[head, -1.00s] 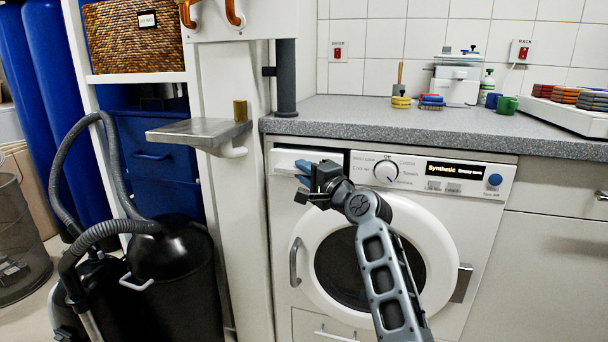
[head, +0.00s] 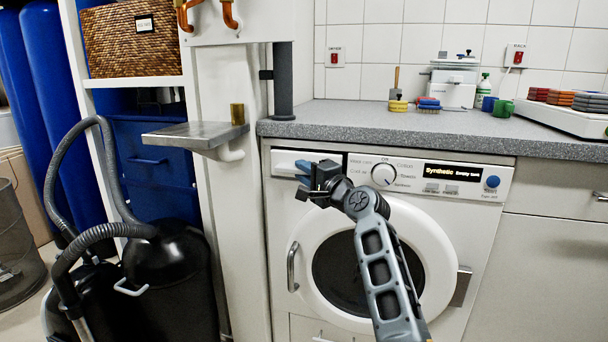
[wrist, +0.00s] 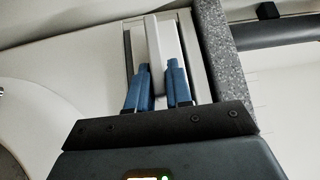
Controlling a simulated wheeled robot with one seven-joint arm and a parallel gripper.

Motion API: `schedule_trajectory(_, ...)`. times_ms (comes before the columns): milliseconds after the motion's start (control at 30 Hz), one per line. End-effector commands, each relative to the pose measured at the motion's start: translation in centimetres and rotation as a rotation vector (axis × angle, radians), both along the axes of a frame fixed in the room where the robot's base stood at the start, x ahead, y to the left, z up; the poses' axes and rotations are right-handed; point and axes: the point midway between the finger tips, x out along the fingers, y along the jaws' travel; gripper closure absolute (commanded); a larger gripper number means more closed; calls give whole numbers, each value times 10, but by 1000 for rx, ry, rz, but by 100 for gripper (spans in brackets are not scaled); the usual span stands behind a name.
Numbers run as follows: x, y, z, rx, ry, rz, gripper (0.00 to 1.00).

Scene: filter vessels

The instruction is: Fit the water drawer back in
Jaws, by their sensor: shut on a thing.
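The water drawer (head: 284,161) has a pale front and sits at the opening at the top left of the dryer (head: 460,228). A dark strip of the opening shows along its top and right. My gripper (head: 303,167) is shut on the drawer's handle, with its blue fingers at the drawer front. In the wrist view a pale upright bar, the handle (wrist: 153,45), lies between the two blue fingertips (wrist: 158,68). My gripper and wrist hide the drawer's right part. I cannot tell how deep the drawer sits.
The grey worktop (head: 360,116) overhangs just above the drawer. A metal shelf (head: 185,136) and white post stand to the left. A black vacuum cleaner (head: 165,265) is at lower left. The dryer's display (head: 452,171) reads "Synthetic Empty tank". The round door (head: 318,240) is shut.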

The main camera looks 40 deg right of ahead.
Motion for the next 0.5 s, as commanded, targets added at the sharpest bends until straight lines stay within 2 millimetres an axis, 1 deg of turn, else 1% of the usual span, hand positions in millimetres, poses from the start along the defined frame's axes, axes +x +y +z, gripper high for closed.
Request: schedule_trajectory(500, 7, -9, 2, -1, -4, 0, 100)
